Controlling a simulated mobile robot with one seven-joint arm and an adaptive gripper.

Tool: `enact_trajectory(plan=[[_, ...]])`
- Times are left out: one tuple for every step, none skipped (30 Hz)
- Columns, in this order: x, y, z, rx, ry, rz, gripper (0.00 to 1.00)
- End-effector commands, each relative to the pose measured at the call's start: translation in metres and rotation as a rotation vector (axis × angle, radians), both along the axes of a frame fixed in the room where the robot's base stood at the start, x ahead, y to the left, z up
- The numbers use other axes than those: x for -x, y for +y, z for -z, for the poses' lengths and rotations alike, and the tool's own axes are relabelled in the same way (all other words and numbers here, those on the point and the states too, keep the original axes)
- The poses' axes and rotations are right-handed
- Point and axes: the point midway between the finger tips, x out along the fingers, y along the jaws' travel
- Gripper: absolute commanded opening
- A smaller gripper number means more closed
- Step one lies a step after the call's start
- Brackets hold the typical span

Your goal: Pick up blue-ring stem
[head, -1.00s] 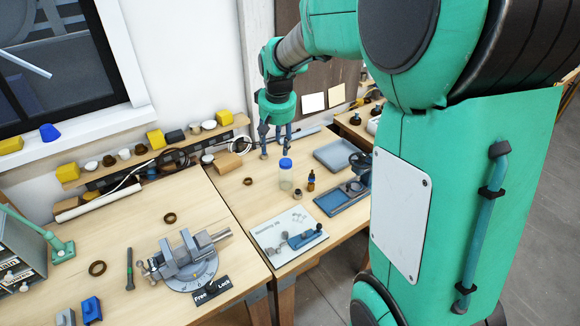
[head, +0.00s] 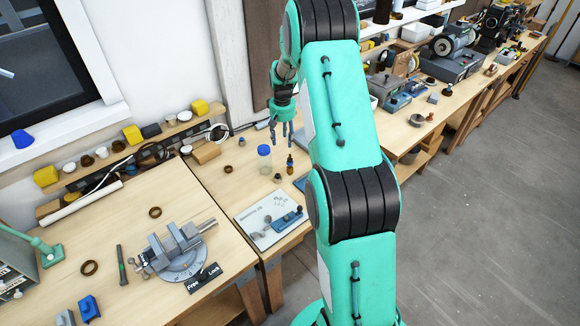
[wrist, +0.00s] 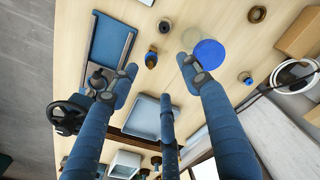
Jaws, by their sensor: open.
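My gripper (head: 283,133) points down over the right-hand bench, its fingers spread and empty; its blue fingers also fill the lower wrist view (wrist: 158,72). I cannot clearly identify the blue-ring stem. A small piece with a bluish top (wrist: 245,77) lies beside the jar in the wrist view, and may be it; a similar small piece (head: 242,141) is behind the jar in the head view. The blue-lidded jar (head: 264,160) stands just left of my gripper. Its lid (wrist: 210,54) is partly behind one finger in the wrist view.
A pale grey tray (wrist: 152,116) and a blue tray (wrist: 112,45) lie near the fingers. A board with blue parts (head: 268,218) is at the bench's front. A vise (head: 178,250) stands on the left bench.

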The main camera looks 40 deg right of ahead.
Motion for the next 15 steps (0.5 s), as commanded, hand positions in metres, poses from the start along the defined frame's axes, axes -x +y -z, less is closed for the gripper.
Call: enact_trajectory(plan=[[0.000, -0.010, 0.011, -0.005, 0.010, 0.009, 0.48], [0.000, -0.014, 0.018, -0.008, 0.013, 0.012, 0.48], [0.000, -0.019, 0.025, -0.010, 0.019, 0.016, 0.48], [0.000, -0.023, 0.031, -0.012, 0.021, 0.019, 0.48], [0.000, -0.026, 0.035, -0.013, 0.023, 0.021, 0.48], [0.001, -0.030, 0.041, -0.016, 0.027, 0.024, 0.48], [0.001, -0.032, 0.045, -0.016, 0.029, 0.026, 0.48], [0.001, -0.034, 0.047, -0.017, 0.030, 0.028, 0.48], [0.001, -0.037, 0.050, -0.017, 0.031, 0.029, 0.48], [0.001, -0.038, 0.052, -0.018, 0.031, 0.030, 0.48], [0.001, -0.038, 0.053, -0.019, 0.032, 0.030, 0.48], [0.001, -0.039, 0.055, -0.019, 0.033, 0.031, 0.48], [0.001, -0.039, 0.055, -0.019, 0.033, 0.031, 0.48], [0.001, -0.039, 0.056, -0.019, 0.033, 0.031, 0.48], [0.001, -0.039, 0.056, -0.019, 0.033, 0.031, 0.48]])
